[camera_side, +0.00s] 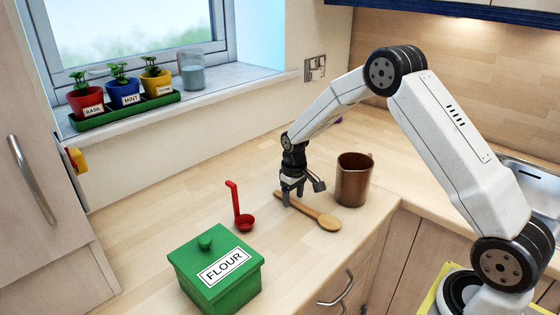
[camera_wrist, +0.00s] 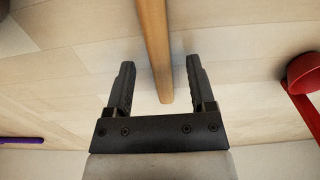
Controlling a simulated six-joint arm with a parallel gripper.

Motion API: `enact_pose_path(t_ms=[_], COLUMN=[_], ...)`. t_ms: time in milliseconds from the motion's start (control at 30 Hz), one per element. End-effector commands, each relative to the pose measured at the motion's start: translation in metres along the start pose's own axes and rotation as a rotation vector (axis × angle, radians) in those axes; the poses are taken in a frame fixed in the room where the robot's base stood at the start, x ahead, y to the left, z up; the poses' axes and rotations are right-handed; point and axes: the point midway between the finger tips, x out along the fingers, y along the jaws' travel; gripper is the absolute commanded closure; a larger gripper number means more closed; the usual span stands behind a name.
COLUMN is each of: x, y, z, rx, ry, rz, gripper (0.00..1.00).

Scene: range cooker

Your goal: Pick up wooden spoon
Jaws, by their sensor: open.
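The wooden spoon (camera_side: 327,221) lies flat on the wooden worktop, its bowl toward the lower right. In the wrist view its handle (camera_wrist: 155,45) runs down from the top edge and ends between my fingers. My gripper (camera_side: 292,197) points down over the handle end in the side view. In the wrist view my gripper (camera_wrist: 159,85) is open, with one finger on each side of the handle and a gap on both sides. I cannot tell exactly how high the fingertips are above the worktop.
A brown mug (camera_side: 353,180) stands just behind the spoon. A red ladle (camera_side: 241,210) lies to the left, also in the wrist view (camera_wrist: 303,80). A green flour box (camera_side: 217,270) stands in front. A purple object (camera_wrist: 20,140) shows at the wrist view's left. Worktop left of the ladle is clear.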

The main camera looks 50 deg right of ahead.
Motion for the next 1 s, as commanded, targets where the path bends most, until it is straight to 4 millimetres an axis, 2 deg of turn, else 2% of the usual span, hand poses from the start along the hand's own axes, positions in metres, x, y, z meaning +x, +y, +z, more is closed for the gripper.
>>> enact_pose_path(t_ms=[133, 600, 633, 667, 833, 867, 1000], x=[0.0072, 0.0072, 0.0072, 0.0071, 0.0071, 0.0071, 0.0071], y=[0.0, 0.0001, 0.0001, 0.0001, 0.0001, 0.0001, 0.0001], z=[0.0, 0.0, 0.0, -0.0001, 0.0, 0.0, -0.0001], rx=[0.0, 0.0, 0.0, 0.0, 0.0, 0.0, 0.0], ry=[0.0, 0.001, 0.001, 0.001, 0.001, 0.001, 0.001], rz=[0.0, 0.0, 0.0, 0.0, 0.0, 0.0, 0.0], gripper=[0.29, 0.29, 0.33, 0.42, 0.96, 1.0, 1.0])
